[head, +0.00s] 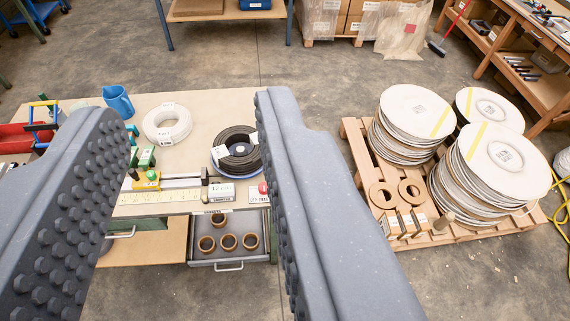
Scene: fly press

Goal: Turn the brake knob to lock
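A small red knob (263,188) shows at the front right of the workbench (200,105), partly hidden by the right finger of my gripper. It stands by a small white label (257,198) whose print is too small to read surely. It may be the brake knob; I cannot tell how it is turned. Behind it a black coil (238,147) lies on a blue reel (236,173). My gripper (190,110) is open and empty, its two grey fingers wide apart above the bench. The right finger looks close to the knob in the picture, but I cannot tell their distance.
On the bench are a white coil (167,125), a blue jug (118,100), a measuring stop with a yellow scale (150,197) and a red tool at left. An open drawer (229,261) holds several brown rings. A pallet (352,130) with stacked discs stands at right.

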